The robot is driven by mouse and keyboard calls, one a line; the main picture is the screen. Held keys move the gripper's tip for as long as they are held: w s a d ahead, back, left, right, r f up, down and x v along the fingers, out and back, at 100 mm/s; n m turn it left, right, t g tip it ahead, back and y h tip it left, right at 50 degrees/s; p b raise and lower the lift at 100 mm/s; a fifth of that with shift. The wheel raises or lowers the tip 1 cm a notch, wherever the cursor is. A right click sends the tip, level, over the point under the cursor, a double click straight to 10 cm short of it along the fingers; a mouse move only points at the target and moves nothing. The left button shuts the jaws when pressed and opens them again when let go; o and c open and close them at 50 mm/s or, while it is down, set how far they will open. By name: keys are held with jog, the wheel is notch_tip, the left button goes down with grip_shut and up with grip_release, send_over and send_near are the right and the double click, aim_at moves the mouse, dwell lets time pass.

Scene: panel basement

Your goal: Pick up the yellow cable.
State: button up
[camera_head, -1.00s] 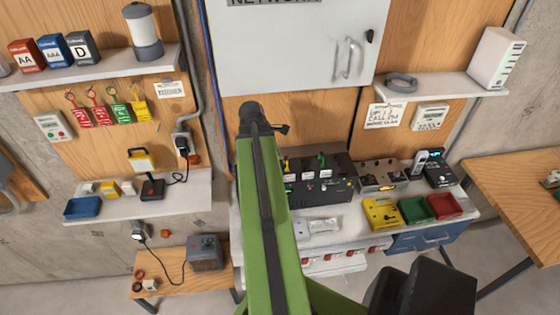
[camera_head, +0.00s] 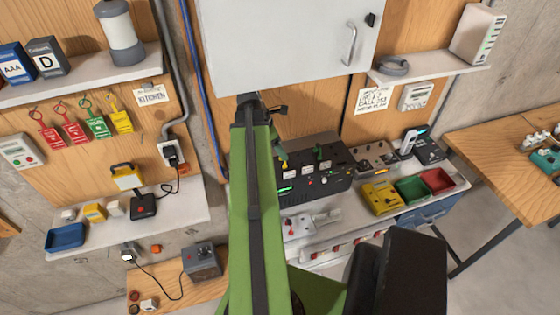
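I cannot make out a yellow cable for certain. Small green and yellowish pieces stand on the black switch panel (camera_head: 325,188) behind my arm, too small to tell whether any is a cable. My green arm rises through the middle of the head view and hides part of the bench and panel. My gripper (camera_head: 262,106) is at the dark far end of the arm, just below the white cabinet in the picture. Its fingers cannot be made out, and I see nothing held in it.
A white wall cabinet (camera_head: 285,50) hangs above. A yellow box (camera_head: 381,198), a green tray (camera_head: 411,189) and a red tray (camera_head: 438,181) sit on the bench. Shelves flank the arm. A wooden table (camera_head: 505,165) stands at right. Bare floor shows at lower right.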

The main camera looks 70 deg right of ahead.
jog(key=shift+w+d+f, duration=0.1)
jog(key=shift+w+f, duration=0.1)
jog(key=shift+f, duration=0.3)
jog(key=b+x, duration=0.4)
jog(key=x, duration=0.1)
jog(key=shift+d+b, duration=0.2)
jog(key=shift+b, duration=0.2)
jog(key=shift+a+r, duration=0.1)
jog(key=shift+r, duration=0.05)
jog(key=c, duration=1.4)
